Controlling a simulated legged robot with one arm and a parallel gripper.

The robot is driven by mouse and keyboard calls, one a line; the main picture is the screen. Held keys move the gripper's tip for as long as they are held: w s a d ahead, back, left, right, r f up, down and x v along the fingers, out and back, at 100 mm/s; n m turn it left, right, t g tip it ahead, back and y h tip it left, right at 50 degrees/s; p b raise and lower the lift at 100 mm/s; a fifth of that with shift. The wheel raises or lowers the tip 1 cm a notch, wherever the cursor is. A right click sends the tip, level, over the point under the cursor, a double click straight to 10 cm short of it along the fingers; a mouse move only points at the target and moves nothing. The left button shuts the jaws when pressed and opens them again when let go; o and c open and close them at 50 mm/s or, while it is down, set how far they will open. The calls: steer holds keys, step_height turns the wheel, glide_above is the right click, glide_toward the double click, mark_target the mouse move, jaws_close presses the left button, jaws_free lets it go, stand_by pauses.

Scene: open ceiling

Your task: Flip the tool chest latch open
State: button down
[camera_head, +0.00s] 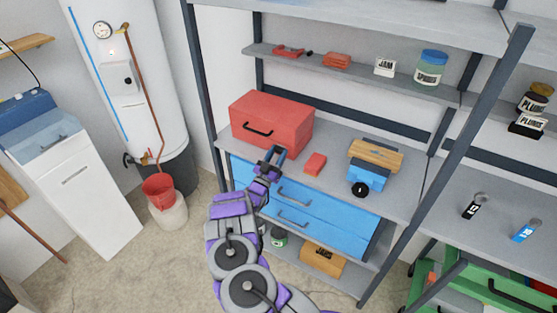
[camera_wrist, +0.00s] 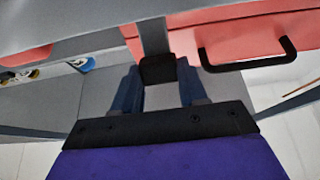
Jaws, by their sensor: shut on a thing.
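The red tool chest (camera_head: 270,122) stands closed on the shelf, its black handle (camera_head: 258,131) on the front face. In the wrist view the chest (camera_wrist: 185,45) fills the top, with the handle (camera_wrist: 248,64) to the right of my gripper. My gripper (camera_head: 279,153) is at the chest's lower front, right of the handle in the head view. Its blue fingers (camera_wrist: 158,76) are shut on a small black block, which appears to be the end of the latch (camera_wrist: 153,36), a grey strip against the chest. The latch is not distinguishable in the head view.
A small red box (camera_head: 315,163) lies on the shelf right of my gripper. A blue toolbox (camera_head: 368,178) with a wooden top stands farther right. Blue drawers (camera_head: 330,217) are below the shelf. A shelf post (camera_head: 209,85) rises left of the chest.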

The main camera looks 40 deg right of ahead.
steer(key=shift+s+a+f+t+h+b, duration=0.1)
steer(key=shift+a+f+t+h+b, duration=0.25)
steer(key=shift+f+h+b, duration=0.5)
steer(key=shift+s+a+f+t+h+b, duration=0.1)
steer(key=shift+f+t+h+b, duration=0.2)
steer(key=shift+t+h+b, duration=0.5)
steer(key=shift+g, duration=0.25)
steer(key=c, duration=0.6)
jaws_free()
steer(key=shift+a, duration=0.1)
steer(key=b+v, duration=0.2)
steer(key=v, duration=1)
steer(key=shift+w, duration=0.15)
